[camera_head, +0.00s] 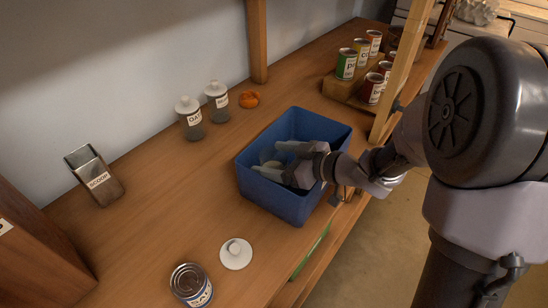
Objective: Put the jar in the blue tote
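The blue tote (253,189) stands open on the wooden counter, near its front edge. My gripper (268,159) reaches into it from the right, its two fingers apart and pointing left. A pale, glassy shape shows in the tote around the fingertips; it may be a jar, but I cannot tell whether the fingers touch it. Two labelled jars with white lids stand upright behind the tote to the left: one reading "OAT" (191,121) and another (217,104). Both are apart from my gripper.
An orange item (249,99) lies beside the jars. A scoop holder (95,176) stands by the wall. A white lid (236,254) and a can (190,286) are at the front. Several cans sit on a wooden riser (346,88). A wooden post (258,42) rises behind.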

